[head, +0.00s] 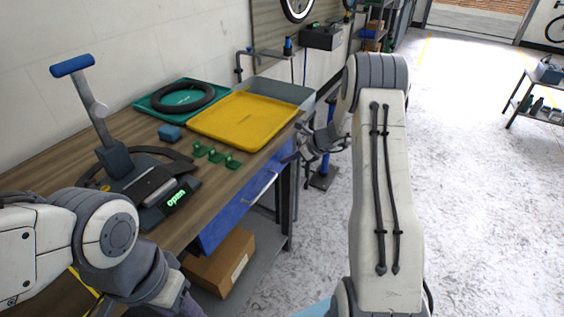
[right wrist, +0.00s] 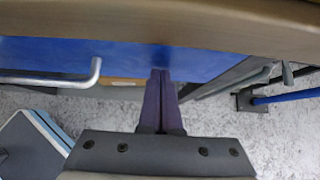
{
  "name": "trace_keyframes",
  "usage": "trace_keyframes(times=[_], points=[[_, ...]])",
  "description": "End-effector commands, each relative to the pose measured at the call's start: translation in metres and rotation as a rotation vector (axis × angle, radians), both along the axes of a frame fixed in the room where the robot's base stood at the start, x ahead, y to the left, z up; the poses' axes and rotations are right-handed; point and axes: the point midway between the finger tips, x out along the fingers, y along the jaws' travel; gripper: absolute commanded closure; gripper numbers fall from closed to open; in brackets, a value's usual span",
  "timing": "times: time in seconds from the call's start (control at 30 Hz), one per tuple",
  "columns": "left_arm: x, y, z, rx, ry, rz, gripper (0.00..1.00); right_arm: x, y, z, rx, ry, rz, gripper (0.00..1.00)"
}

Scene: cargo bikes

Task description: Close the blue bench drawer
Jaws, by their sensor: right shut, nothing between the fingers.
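The blue bench drawer (head: 232,213) is under the front edge of the wooden workbench (head: 60,165), with a silver bar handle (head: 260,188). In the right wrist view its blue front (right wrist: 125,55) lies under the bench-top edge. I see no gap or drawer inside, but cannot tell whether it is fully flush. My right gripper (head: 287,159) is shut and empty at the drawer's far end; in the right wrist view its fingertips (right wrist: 160,73) are at the blue front, right of the handle (right wrist: 75,80), seemingly touching. My left gripper (head: 184,303) is at the bottom left, mostly cut off.
On the bench are a yellow tray (head: 245,118), a green tray (head: 150,104) with a black ring, green blocks and a scale-like device (head: 165,207). A cardboard box (head: 222,262) sits on the shelf below. A blue-post stand (head: 323,170) is beyond the bench.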

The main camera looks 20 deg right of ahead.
Motion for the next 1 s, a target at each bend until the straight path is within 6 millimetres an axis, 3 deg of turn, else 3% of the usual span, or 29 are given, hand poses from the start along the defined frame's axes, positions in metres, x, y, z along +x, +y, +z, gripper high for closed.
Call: trace_keyframes(times=[0.63, 0.87, 1.0], points=[[0.0, 0.0, 0.0, 0.0, 0.0, 0.0, 0.44, 0.003, 0.0, 0.002, 0.002, -0.007, -0.002, 1.0], [0.0, 0.0, 0.001, 0.0, 0.0, 0.0, 0.44, -0.016, -0.012, 0.001, -0.001, 0.0, 0.011, 1.0], [0.0, 0.0, 0.003, 0.0, 0.0, 0.0, 0.44, -0.036, -0.029, 0.029, -0.002, -0.003, 0.008, 1.0]])
